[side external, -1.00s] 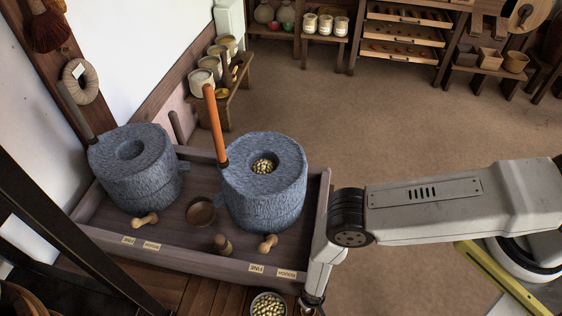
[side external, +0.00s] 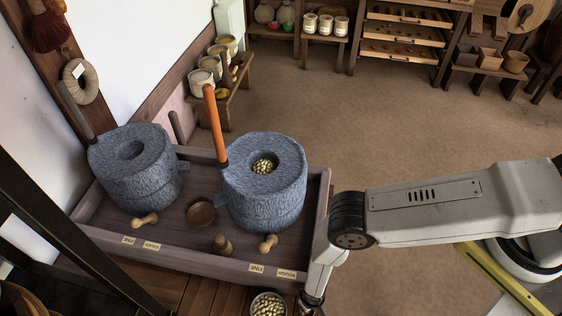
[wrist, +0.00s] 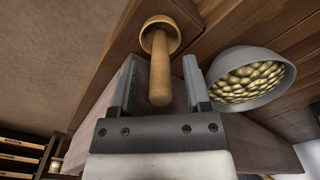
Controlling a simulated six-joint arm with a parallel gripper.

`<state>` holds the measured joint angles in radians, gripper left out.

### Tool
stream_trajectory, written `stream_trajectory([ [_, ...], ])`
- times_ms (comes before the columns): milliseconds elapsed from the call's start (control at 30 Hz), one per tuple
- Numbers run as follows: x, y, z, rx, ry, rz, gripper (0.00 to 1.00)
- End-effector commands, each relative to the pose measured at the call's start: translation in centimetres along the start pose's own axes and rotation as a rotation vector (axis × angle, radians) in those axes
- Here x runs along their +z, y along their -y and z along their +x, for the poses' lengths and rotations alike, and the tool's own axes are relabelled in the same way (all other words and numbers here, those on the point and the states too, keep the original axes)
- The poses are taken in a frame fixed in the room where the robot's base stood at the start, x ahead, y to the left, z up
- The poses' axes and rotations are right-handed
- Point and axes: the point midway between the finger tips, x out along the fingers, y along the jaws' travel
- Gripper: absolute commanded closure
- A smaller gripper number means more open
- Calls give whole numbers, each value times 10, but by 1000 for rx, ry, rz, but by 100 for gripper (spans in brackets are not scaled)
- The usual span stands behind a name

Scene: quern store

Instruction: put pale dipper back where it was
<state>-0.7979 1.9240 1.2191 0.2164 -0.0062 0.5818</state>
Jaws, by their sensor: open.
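A pale wooden dipper (wrist: 159,62) with a round cup and a straight handle shows in the wrist view. Its handle lies between the two fingers of my gripper (wrist: 159,78), which are apart, with a gap on each side. I cannot pick out the dipper in the side view. There my gripper (side external: 312,300) is at the bottom edge, beside the tray's front right corner, and its fingers are mostly out of frame. A grey bowl of pale grains (wrist: 251,76) is just right of the dipper; it also shows in the side view (side external: 268,305).
A wooden tray (side external: 190,258) with FINE and ROUGH labels holds two stone querns, the right one (side external: 263,190) with grains and an orange handle (side external: 215,125). A brown bowl (side external: 201,213) and a small wooden piece (side external: 222,244) lie between. Open floor lies behind.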

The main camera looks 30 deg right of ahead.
Motion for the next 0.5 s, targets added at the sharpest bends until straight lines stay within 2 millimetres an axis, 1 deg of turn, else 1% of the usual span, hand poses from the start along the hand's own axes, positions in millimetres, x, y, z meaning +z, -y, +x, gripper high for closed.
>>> stream_trajectory([
  [267,-1,0,-8,1,-1,1,38],
  [500,-1,1,-25,1,-3,-1,38],
])
